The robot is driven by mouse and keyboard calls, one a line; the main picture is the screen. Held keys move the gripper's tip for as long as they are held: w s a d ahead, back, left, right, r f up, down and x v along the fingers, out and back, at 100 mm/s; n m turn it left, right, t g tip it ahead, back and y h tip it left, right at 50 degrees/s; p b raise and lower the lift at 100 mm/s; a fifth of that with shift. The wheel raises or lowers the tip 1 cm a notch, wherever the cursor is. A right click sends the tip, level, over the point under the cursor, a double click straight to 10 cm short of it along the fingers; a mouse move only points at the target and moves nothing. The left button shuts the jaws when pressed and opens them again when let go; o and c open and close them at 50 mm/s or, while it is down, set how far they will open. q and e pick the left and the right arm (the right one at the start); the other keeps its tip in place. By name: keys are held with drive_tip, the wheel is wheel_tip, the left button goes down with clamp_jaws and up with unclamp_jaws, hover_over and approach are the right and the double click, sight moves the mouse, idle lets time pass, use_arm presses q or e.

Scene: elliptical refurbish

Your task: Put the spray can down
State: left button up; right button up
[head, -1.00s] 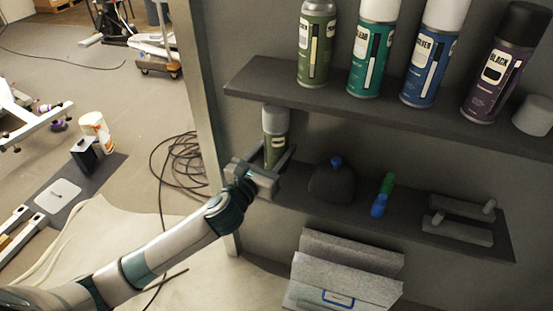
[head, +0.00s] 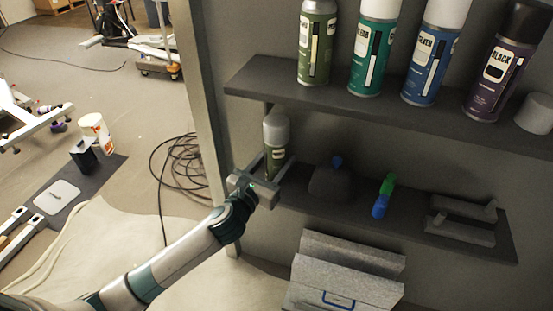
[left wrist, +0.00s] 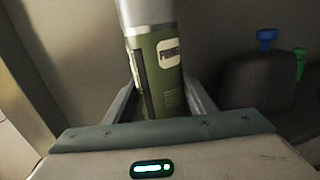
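The olive-green spray can (head: 275,158) with a grey top stands roughly upright at the left end of the lower shelf (head: 350,212). My left gripper (head: 272,163) has its fingers on either side of the can's body and looks shut on it. In the left wrist view the can (left wrist: 158,70) is close up between the two fingers (left wrist: 160,92), label facing the camera. The can's base is hidden behind the gripper, so I cannot tell whether it touches the shelf. My right gripper is not in view.
The upper shelf (head: 385,110) holds several larger spray cans. Right of the held can, a dark rounded container (head: 328,183) with a blue cap, a blue-green item (head: 383,195) and a grey tool (head: 460,222) occupy the lower shelf. A post (head: 202,100) stands left of the shelves.

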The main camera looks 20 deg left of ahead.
use_arm(q)
drive_tip(key=o, duration=0.4)
drive_tip(key=shift+r, duration=0.2)
drive_tip(key=shift+s+a+f, duration=0.1)
drive_tip(key=shift+s, duration=0.55)
drive_tip(key=s+a, duration=0.2)
drive_tip(key=s, duration=0.8)
drive_tip(key=shift+s, duration=0.25)
